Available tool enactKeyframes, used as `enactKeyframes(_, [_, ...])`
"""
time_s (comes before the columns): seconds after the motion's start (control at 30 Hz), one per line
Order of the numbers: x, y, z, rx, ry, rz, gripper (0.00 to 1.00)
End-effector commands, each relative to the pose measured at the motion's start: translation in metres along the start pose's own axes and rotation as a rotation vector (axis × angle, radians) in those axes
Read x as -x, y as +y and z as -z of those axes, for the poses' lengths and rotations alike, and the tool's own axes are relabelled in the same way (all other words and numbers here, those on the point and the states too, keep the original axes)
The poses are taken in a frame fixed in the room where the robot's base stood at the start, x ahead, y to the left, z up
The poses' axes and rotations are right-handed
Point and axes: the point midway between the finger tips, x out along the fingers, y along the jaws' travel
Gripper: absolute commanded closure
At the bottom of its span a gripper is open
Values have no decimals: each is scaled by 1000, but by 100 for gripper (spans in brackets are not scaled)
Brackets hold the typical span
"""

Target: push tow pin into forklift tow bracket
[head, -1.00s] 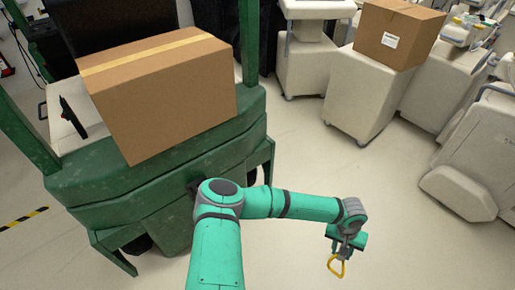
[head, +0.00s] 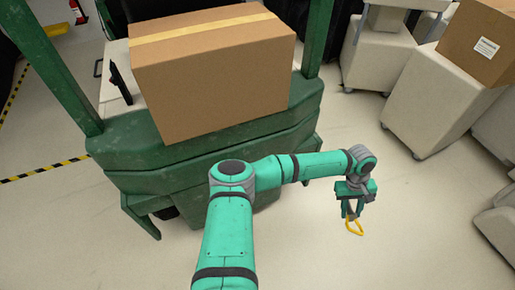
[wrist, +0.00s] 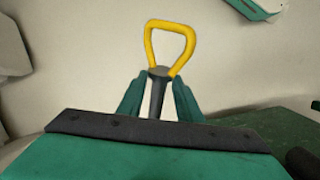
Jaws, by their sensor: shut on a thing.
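The tow pin (wrist: 157,95) has a grey shaft and a yellow loop handle (wrist: 171,27). In the wrist view my gripper (wrist: 160,96) is shut on the shaft, with the loop beyond the fingertips. In the head view my gripper (head: 351,208) is held out to the right of the green forklift (head: 200,160), above the open floor, with the yellow loop (head: 355,227) hanging below it. The pin is apart from the forklift. I cannot make out the tow bracket; my arm covers part of the forklift's near side.
A large cardboard box (head: 210,75) rests on the forklift. White covered carts (head: 445,95) stand at the right, one with a smaller box (head: 490,40) on it. Pale floor (head: 420,230) is clear around my gripper. Yellow-black tape (head: 45,171) marks the floor at left.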

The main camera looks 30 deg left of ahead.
Motion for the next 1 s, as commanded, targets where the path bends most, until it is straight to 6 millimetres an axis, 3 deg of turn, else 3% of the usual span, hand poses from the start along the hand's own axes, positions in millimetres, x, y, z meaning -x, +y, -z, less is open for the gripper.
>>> enactKeyframes(0.17, [56,1,34,418,-141,-128,100])
enactKeyframes(0.3, [102,-18,65,750,-258,-300,100])
enactKeyframes(0.47, [146,-49,93,1060,-366,-539,100])
enactKeyframes(0.77, [201,-141,133,1443,-453,-1011,100])
enactKeyframes(1.0, [223,-235,149,1618,-440,-1365,100])
